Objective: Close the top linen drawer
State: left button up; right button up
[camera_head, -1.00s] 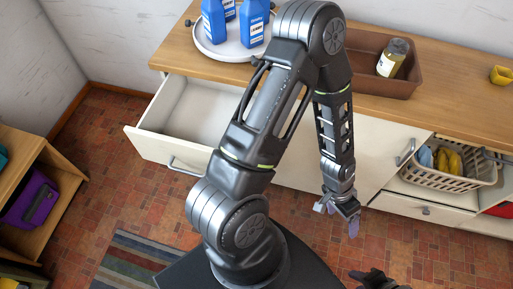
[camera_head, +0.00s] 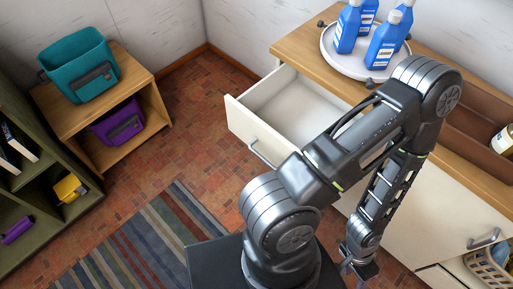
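The top linen drawer (camera_head: 262,128) is pulled out from the wooden-topped cabinet in the head view. Its white front has a metal bar handle (camera_head: 262,154), and the part of its inside that shows looks empty. My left arm crosses in front of the drawer's right part and hides it. My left gripper (camera_head: 356,268) hangs low at the bottom of the view, to the right of the drawer and apart from it. Its fingers are small and partly cut off, so their opening is unclear. My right gripper does not show.
A round white tray (camera_head: 331,52) with blue bottles (camera_head: 384,42) stands on the cabinet top. A brown bin (camera_head: 470,136) and a laundry basket (camera_head: 484,268) are at right. A wooden shelf (camera_head: 150,84) with teal and purple bags stands left. A striped rug (camera_head: 150,240) covers open floor.

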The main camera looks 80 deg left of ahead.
aim_at(276, 118)
jog(key=i+u, duration=0.1)
jog(key=u, duration=0.3)
jog(key=i+l+u, duration=0.1)
jog(key=u, duration=0.35)
jog(key=l+u, duration=0.2)
jog(key=u, duration=0.2)
jog(key=i+l+u, duration=0.15)
jog(key=u, duration=0.3)
jog(key=l+u, duration=0.15)
jog(key=u, duration=0.25)
jog(key=l+u, duration=0.2)
jog(key=u, duration=0.25)
jog(key=i+l+u, duration=0.1)
jog(key=u, duration=0.4)
jog(key=l+u, duration=0.3)
jog(key=u, duration=0.15)
jog(key=i, duration=0.05)
